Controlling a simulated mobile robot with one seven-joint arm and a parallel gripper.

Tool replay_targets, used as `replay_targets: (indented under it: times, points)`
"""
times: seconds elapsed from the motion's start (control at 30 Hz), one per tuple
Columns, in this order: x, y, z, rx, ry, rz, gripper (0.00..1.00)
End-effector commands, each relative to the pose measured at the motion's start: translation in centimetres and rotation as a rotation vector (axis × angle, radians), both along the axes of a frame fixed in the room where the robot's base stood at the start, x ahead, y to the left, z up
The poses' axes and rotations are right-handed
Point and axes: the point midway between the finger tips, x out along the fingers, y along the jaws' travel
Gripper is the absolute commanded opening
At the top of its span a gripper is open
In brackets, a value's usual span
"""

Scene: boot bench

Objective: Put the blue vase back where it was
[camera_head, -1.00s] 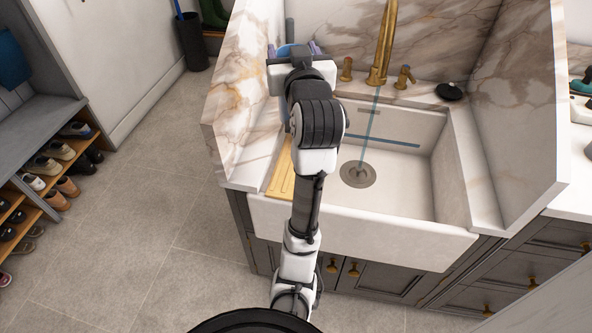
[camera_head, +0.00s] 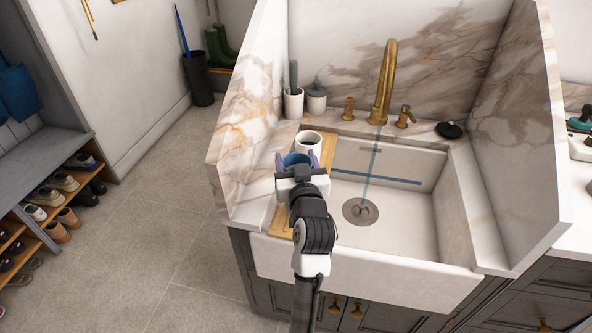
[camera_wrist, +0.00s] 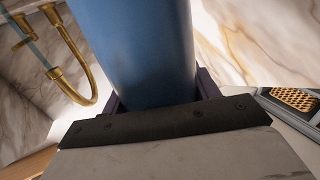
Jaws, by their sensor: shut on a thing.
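The blue vase (camera_head: 296,158) is held between the purple-grey fingers of my gripper (camera_head: 295,163), over the left side of the sink. In the wrist view the vase (camera_wrist: 140,50) fills the upper middle, with a finger on each side of it. My gripper is shut on it. In the head view my wrist hides the lower part of the vase, so I cannot tell whether its base touches anything.
A wooden board (camera_head: 328,150) lies along the sink's left edge, with a white cup (camera_head: 309,142) just behind the vase. A brush holder (camera_head: 293,102) and a soap dispenser (camera_head: 316,98) stand at the back left. A brass faucet (camera_head: 384,85) rises behind the open basin (camera_head: 400,200).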

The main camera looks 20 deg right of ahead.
Motion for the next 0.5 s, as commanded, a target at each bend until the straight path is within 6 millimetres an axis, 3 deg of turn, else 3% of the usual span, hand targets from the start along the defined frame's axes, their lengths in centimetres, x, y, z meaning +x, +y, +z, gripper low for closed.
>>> replay_targets:
  times: [0.2, 0.5]
  points:
    - [0.0, 0.0, -2.8, 0.001, 0.000, 0.000, 0.00]
    - [0.0, 0.0, -3.1, -0.002, -0.004, -0.001, 0.00]
